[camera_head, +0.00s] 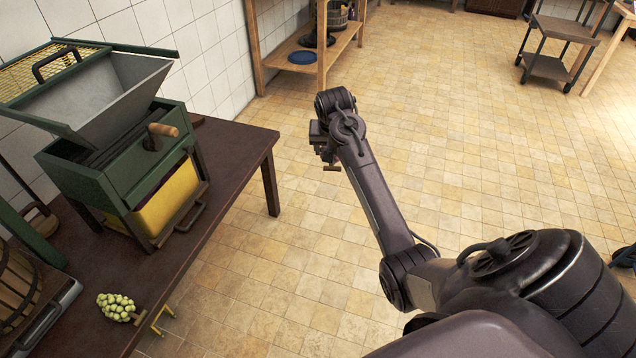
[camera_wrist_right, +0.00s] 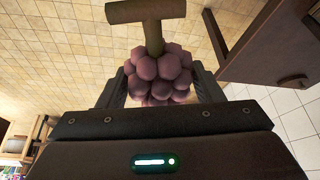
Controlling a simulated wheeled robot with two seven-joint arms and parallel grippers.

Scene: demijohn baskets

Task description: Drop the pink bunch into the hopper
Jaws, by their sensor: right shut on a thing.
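The pink bunch (camera_wrist_right: 158,72), with dark pink berries and a thick brown T-shaped stem, is between the fingers of my right gripper (camera_wrist_right: 160,88), which is shut on it. In the head view my right gripper (camera_head: 326,152) hangs over the open floor, right of the table and apart from the hopper; the bunch is mostly hidden there behind the wrist. The grey metal hopper (camera_head: 118,112) sits on top of the green crusher (camera_head: 140,165) at the left, its mouth open upwards. My left gripper is not in view.
The crusher stands on a dark brown table (camera_head: 235,150). A green bunch (camera_head: 116,306) lies near the table's front edge, beside a yellow bracket (camera_head: 162,318). A slatted wooden basket (camera_head: 15,290) is at the far left. A wooden shelf (camera_head: 340,45) stands behind.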

